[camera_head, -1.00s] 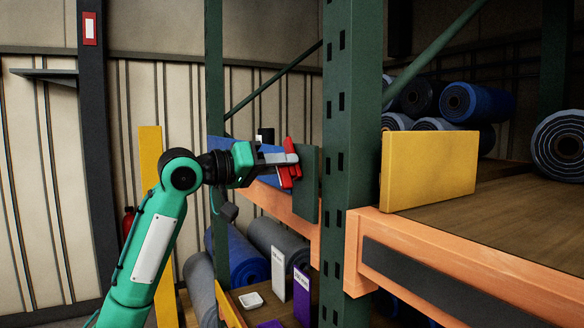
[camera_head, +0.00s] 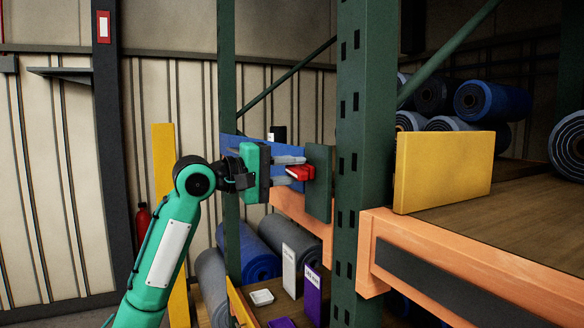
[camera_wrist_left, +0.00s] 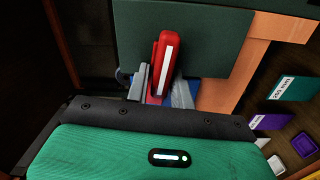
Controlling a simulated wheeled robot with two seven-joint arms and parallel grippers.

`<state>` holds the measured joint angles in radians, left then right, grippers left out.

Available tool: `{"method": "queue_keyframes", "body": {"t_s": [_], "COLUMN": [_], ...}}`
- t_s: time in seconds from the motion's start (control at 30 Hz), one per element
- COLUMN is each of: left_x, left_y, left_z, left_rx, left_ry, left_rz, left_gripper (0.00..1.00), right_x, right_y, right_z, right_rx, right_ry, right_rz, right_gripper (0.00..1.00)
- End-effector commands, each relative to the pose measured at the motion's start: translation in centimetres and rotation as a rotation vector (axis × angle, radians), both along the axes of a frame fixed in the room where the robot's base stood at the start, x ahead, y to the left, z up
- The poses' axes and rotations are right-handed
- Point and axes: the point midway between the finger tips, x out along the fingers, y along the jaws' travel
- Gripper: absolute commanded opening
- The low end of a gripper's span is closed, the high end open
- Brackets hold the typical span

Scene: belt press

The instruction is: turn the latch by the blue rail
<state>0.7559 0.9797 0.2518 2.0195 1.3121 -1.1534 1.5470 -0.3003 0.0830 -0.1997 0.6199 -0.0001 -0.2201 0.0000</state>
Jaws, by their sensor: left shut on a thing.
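The latch is a red handle (camera_head: 302,173) on a dark green plate (camera_head: 319,185) beside the rack post. It lies about level in the head view. The blue rail (camera_head: 232,143) runs behind my left gripper. My left gripper (camera_head: 297,170) is shut on the red handle, with one grey finger above it and one below. In the left wrist view the handle (camera_wrist_left: 165,65), with a white stripe, stands up between the two fingers (camera_wrist_left: 161,88). The fingers hide its lower part. My right gripper is in neither view.
The green rack post (camera_head: 362,150) stands just right of the latch. A yellow panel (camera_head: 442,172) and rolled mats (camera_head: 490,101) are on the orange-edged shelf. More rolls (camera_head: 258,262), a white box (camera_head: 289,270) and a purple box (camera_head: 312,294) sit below the gripper.

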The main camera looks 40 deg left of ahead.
Motion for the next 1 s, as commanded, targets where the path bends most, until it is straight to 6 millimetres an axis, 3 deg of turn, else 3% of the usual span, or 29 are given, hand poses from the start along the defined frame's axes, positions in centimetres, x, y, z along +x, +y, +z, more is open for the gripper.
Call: {"method": "queue_keyframes", "body": {"t_s": [0.3, 0.83, 0.87, 0.9, 1.0], "left_x": [0.02, 0.03, 0.03, 0.03, 0.02], "left_y": [0.06, 0.07, 0.07, 0.07, 0.05], "left_z": [-0.19, -0.27, -0.27, -0.27, -0.28], "left_rx": [-0.105, -0.126, -0.126, -0.126, -0.125], "left_ry": [0.042, 0.052, 0.052, 0.052, 0.052], "left_rz": [0.002, 0.002, 0.002, 0.002, 0.001], "left_gripper": [0.00, 0.00, 0.27, 0.35, 0.38], "right_x": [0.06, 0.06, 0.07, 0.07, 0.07], "right_y": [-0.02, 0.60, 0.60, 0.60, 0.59], "right_z": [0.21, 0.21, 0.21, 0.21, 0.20], "right_rx": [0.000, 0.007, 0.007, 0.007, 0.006], "right_ry": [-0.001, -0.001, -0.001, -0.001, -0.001], "right_rz": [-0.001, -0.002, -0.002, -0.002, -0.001], "right_gripper": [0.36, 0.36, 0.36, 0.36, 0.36]}}
